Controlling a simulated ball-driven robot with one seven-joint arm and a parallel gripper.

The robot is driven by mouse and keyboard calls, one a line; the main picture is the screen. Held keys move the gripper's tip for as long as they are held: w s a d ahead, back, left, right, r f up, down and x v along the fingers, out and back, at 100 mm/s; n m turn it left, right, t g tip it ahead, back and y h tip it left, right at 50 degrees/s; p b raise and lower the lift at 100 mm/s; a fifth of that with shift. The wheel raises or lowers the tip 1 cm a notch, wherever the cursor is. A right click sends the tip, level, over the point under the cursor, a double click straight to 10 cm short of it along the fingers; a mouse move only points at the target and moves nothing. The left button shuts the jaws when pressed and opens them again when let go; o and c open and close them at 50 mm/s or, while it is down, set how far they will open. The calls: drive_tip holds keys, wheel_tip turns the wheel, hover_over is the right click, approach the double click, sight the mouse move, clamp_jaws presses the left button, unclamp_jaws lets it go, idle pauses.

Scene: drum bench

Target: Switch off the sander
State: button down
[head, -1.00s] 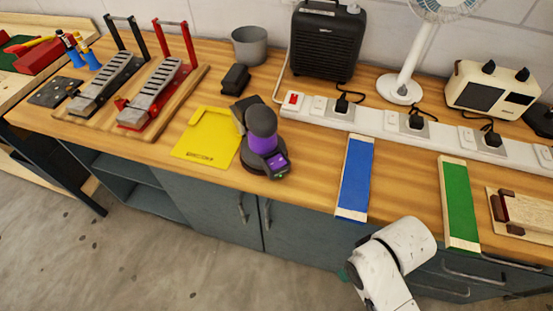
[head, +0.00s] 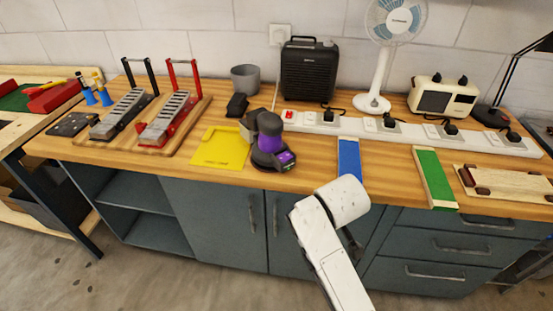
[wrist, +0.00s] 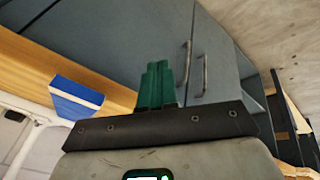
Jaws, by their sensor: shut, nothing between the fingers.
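The sander (head: 270,145), black with a purple body, stands on the wooden bench near its front edge, at the right side of a yellow sheet (head: 220,147). A small lit purple panel (head: 284,159) shows on its front right. My gripper shows in the wrist view as green fingers (wrist: 156,84), shut and empty, with the grey cabinet front and its handles behind them. In the head view my white arm hides the gripper. The sander is not visible in the wrist view. A white power strip (head: 350,127) with a red switch (head: 289,115) lies behind the sander.
A blue block (head: 349,158), also in the wrist view (wrist: 76,98), and a green block (head: 434,178) lie at the bench's front edge. A black heater (head: 308,72), white fan (head: 380,85) and cream appliance (head: 443,97) stand behind. Clamp-like tools (head: 165,120) stand left.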

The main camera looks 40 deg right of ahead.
drive_tip(key=w+d+r+y, duration=0.1)
drive_tip(key=w+d+r, duration=0.1)
drive_tip(key=w+r, duration=0.6)
drive_tip(key=w+d+r+y+b, duration=0.1)
drive_tip(key=w+d+r, duration=0.1)
drive_tip(key=w+r, duration=0.6)
wheel_tip(320, 180, up, 7)
drive_tip(key=shift+d+r+m+b, duration=0.15)
drive_tip(key=shift+d+m+b, duration=0.15)
drive_tip(key=shift+w, duration=0.1)
hover_over(287, 154)
drive_tip(key=f, duration=0.8)
drive_tip(key=s+f, duration=0.1)
drive_tip(key=f, duration=0.3)
drive_tip(key=shift+a+p, duration=0.3)
drive_tip(key=shift+d+f, duration=0.1)
drive_tip(key=shift+f, duration=0.7)
drive_tip(key=shift+d, duration=0.1)
